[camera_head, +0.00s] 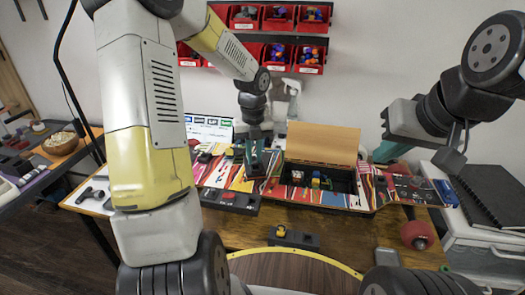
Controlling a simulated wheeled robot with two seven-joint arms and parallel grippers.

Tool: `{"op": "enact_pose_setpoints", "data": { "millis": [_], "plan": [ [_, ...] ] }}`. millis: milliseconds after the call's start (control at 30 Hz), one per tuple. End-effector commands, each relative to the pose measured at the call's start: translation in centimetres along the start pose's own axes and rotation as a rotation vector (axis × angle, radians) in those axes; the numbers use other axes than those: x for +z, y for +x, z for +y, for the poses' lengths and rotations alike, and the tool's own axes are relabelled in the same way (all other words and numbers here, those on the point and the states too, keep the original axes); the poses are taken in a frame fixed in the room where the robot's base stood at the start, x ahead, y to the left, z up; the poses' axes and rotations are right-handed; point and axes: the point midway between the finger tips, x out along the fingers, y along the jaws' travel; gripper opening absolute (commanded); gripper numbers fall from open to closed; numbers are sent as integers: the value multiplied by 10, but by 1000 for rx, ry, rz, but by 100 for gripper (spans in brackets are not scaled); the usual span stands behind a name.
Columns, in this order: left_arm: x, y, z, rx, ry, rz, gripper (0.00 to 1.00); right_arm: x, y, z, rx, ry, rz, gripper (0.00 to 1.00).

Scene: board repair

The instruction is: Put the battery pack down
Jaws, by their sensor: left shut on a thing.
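The board (378,190) is a longboard with a colourful striped deck, lying across the wooden table. Its tan lid (322,143) stands open behind a dark compartment (343,182) that holds small coloured parts. My left gripper (255,133) points down above the left part of the board. It is shut on a dark teal block (258,160), which looks like the battery pack, held upright just left of the compartment. Whether the block touches the deck I cannot tell.
A red wheel (417,235) sticks out at right. Red bins (310,55) hang behind. A black notebook (490,190) lies right.

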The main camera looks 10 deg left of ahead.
Motion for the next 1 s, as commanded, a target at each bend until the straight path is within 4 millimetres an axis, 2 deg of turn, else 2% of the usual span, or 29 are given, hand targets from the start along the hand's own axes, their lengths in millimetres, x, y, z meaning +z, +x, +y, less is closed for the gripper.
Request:
{"op": "enact_pose_setpoints", "data": {
  "millis": [100, 200, 333, 533, 900, 933, 1000],
  "plan": [
    [17, 1, -3, -1, -1, -1, 0, 0, 0, 0, 0, 0, 0, 0],
    [23, 2, -4, 0, -1, -1, 0, 0, 0, 0, 0, 0, 0, 0],
    [23, 11, -4, 1, 0, 1, 0, 0, 0, 0, 0, 0, 0, 0],
    [22, 36, -4, 1, 1, 1, 0, 0, 0, 0, 0, 0, 0, 0],
    [23, 40, -4, 0, -1, -1, 0, 0, 0, 0, 0, 0, 0, 0],
    [23, 40, -4, 0, -1, 0, 18, 0, 0, 0, 0, 0, 0, 0],
    [23, 40, -4, 0, -1, 0, 32, 0, 0, 0, 0, 0, 0, 0]
  ]
}}
